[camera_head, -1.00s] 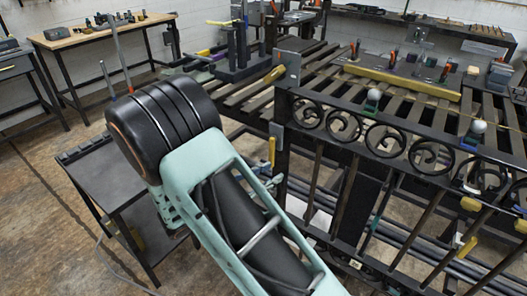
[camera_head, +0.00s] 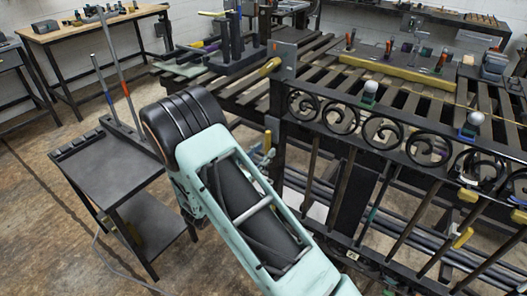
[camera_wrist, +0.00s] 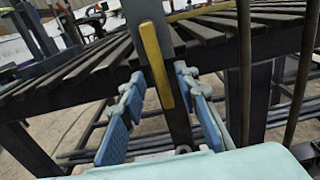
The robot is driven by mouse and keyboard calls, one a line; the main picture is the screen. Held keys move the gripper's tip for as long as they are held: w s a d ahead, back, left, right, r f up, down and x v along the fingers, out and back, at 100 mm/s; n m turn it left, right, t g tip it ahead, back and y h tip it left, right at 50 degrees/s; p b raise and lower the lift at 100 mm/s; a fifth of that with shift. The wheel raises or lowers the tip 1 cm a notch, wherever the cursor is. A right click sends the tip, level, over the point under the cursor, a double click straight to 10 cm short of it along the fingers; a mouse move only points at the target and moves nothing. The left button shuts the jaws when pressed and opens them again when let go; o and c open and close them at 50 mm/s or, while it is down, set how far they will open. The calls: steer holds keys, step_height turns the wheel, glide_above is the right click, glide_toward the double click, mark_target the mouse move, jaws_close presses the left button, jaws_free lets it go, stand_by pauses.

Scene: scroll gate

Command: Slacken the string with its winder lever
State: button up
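A yellow lever (camera_wrist: 157,65) stands nearly upright against a grey plate on the gate's end post in the wrist view. My gripper (camera_wrist: 160,80) is open, with one blue-padded finger on each side of the lever and post. The lever's lower part lies between the fingers in the picture; I cannot tell whether they touch it. In the head view my arm hides most of the gripper. I cannot make out the string for certain.
A dark cart (camera_head: 110,165) with upright rods stands left of my arm. Floor at the far left is clear.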

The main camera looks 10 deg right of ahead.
steer(key=shift+w+d, duration=0.3)
steer(key=shift+d, duration=0.05)
steer(key=shift+c, duration=0.3)
jaws_close()
